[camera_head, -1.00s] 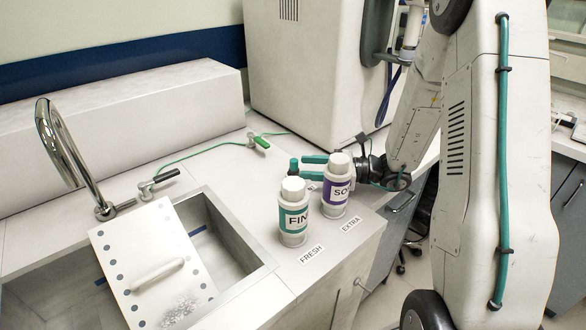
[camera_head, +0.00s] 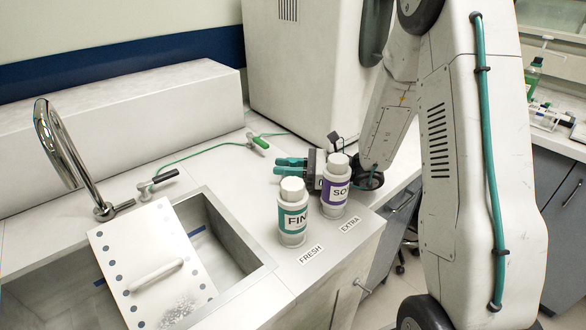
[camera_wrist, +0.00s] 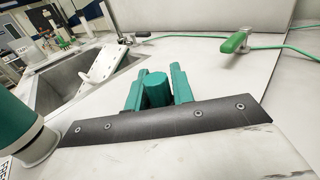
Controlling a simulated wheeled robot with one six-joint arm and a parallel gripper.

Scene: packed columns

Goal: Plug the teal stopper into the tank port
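The teal stopper (camera_wrist: 157,88) shows in the wrist view as a faceted cylinder between the two green fingers of my gripper (camera_wrist: 156,80). The fingers lie close against both its sides and look shut on it. Its lower part is hidden by the dark bar of my gripper. In the head view my gripper (camera_head: 277,166) is low over the counter, just behind the two labelled bottles, with its fingers pointing left. There the stopper is not clearly visible among the fingers. I cannot make out a tank port in either view.
A teal-labelled bottle (camera_head: 292,222) and a purple-labelled bottle (camera_head: 335,195) stand close in front of my gripper. A sink (camera_head: 225,245) with a tilted white board (camera_head: 150,240) is at left. A green-handled valve (camera_head: 258,143) with a hose lies behind. A large white housing (camera_head: 300,75) stands at the back.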

